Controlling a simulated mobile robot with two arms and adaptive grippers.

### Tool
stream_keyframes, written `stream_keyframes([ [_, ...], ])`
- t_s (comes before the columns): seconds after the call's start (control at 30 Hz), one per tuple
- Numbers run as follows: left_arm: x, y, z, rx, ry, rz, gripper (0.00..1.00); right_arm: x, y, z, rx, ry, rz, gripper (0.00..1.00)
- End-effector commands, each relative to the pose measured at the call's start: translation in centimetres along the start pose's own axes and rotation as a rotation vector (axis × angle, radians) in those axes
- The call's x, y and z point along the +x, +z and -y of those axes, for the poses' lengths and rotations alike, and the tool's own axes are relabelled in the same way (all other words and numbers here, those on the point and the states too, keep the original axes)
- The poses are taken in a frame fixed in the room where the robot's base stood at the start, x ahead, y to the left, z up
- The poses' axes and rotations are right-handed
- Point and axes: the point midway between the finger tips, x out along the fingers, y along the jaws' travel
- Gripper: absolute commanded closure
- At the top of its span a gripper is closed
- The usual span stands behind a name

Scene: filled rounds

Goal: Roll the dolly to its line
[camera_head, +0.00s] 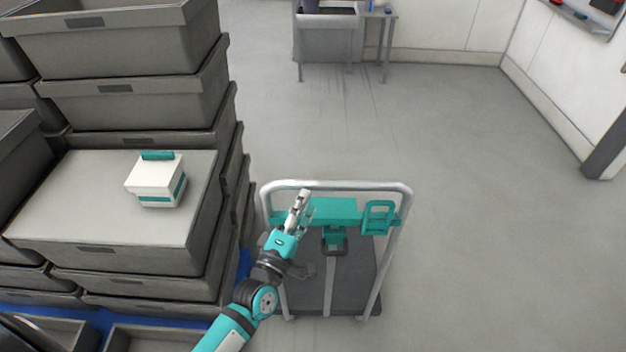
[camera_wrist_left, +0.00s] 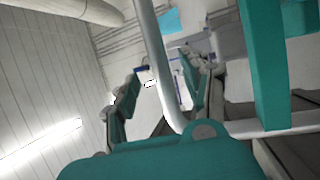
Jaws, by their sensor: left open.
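The dolly (camera_head: 354,285) stands on the grey floor in the head view, with a dark deck, a pale metal push frame and a teal crossbar panel (camera_head: 335,211). A teal loop (camera_head: 378,217) sits at the right of the panel. My left gripper (camera_head: 301,200) is at the left part of the frame, below the top bar, and is open. In the left wrist view the pale frame tube (camera_wrist_left: 155,62) crosses close to my fingers (camera_wrist_left: 165,85); whether it lies between them is unclear. I cannot make out a floor line. My right gripper is out of view.
Stacked grey crates (camera_head: 135,100) stand close at the dolly's left. A white and teal box (camera_head: 156,181) rests on a crate lid. The floor ahead and right is clear (camera_head: 470,210). A small table (camera_head: 375,17) and a wall (camera_head: 450,25) stand at the back.

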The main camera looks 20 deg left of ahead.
Motion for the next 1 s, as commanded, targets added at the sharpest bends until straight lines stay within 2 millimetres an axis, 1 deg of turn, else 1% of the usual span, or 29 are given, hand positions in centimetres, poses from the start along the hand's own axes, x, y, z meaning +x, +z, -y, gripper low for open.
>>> stream_keyframes([
  [0.03,1.2,0.0,-0.3,0.0,0.002,0.0,0.52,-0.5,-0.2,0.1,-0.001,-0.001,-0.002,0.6],
  [0.1,2.5,0.0,-0.3,0.0,0.001,0.0,0.52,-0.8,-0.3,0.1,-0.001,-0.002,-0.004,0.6],
  [0.2,4.0,0.0,-0.2,0.001,0.0,0.0,0.52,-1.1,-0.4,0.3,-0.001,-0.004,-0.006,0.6],
  [0.3,5.1,0.0,-0.1,0.001,0.0,0.0,0.52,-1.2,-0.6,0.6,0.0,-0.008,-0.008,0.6],
  [0.43,5.8,0.0,0.0,0.001,-0.001,0.001,0.52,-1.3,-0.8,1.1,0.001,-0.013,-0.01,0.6],
  [0.7,5.9,0.0,0.1,0.001,-0.001,0.001,0.52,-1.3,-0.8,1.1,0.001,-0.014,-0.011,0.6],
  [0.73,5.9,0.0,0.1,0.001,-0.001,0.001,0.54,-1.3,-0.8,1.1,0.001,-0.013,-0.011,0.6],
  [0.77,5.9,0.0,0.1,0.001,-0.001,0.001,0.58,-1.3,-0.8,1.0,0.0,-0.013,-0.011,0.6],
  [1.0,5.9,0.0,0.1,0.002,-0.001,0.001,0.89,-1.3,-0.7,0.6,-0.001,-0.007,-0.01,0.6],
])
